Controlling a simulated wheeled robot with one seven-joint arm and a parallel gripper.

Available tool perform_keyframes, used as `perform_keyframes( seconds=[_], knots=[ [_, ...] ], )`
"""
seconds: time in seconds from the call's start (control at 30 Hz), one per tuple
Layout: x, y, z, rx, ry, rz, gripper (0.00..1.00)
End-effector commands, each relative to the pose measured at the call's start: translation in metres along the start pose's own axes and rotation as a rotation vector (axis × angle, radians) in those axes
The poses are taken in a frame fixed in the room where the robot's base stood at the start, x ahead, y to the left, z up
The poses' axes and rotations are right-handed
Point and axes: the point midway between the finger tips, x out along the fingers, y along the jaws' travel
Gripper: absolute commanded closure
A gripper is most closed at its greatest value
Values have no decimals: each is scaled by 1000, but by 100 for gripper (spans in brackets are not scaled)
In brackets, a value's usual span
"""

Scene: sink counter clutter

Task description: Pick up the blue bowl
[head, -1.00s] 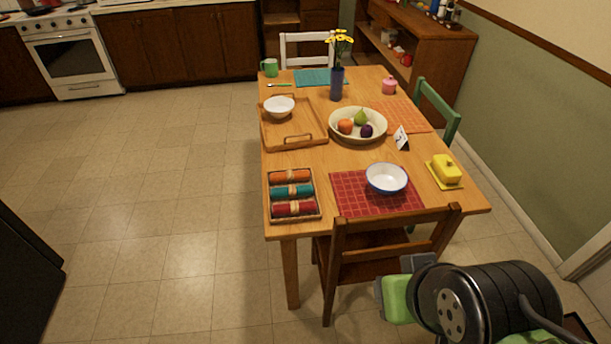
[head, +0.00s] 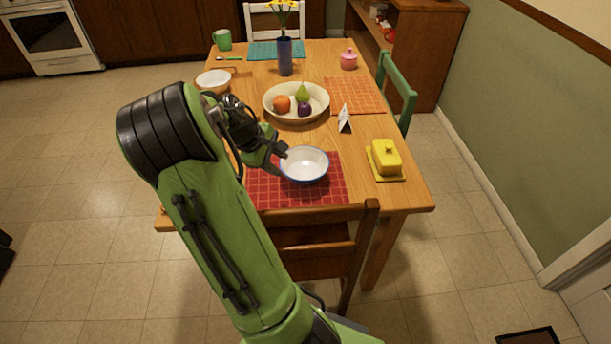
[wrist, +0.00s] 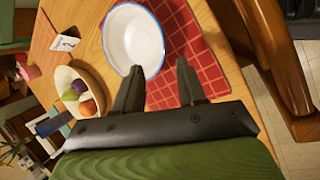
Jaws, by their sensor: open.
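The blue bowl (head: 305,166) is white inside with a blue rim and sits upright on the red placemat (head: 322,190) near the table's front edge. In the wrist view the bowl (wrist: 133,36) lies just beyond my gripper (wrist: 158,80). My gripper's two dark fingers are apart with nothing between them; the left fingertip overlaps the bowl's near rim in the picture. In the head view my gripper (head: 278,150) is at the bowl's left side, partly hidden by my wrist. I cannot tell whether it touches the rim.
A cream fruit bowl (head: 270,106) stands behind the blue bowl. A folded white card (head: 344,120) and a yellow butter dish (head: 386,158) are to the right. A wooden chair (head: 350,245) stands at the table's front. A blue vase (head: 285,57) is farther back.

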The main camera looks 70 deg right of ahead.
Motion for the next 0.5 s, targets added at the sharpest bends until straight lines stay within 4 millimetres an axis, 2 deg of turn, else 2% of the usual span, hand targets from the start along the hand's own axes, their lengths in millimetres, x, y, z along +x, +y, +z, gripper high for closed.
perform_keyframes(
  seconds=[0.03, 0.2, 0.5],
  knots=[
    [19, -3, -1, 1, -3, -4, 60],
    [59, -4, -1, 0, -1, -4, 60],
    [93, -4, 0, 1, 1, -3, 60]
  ],
)
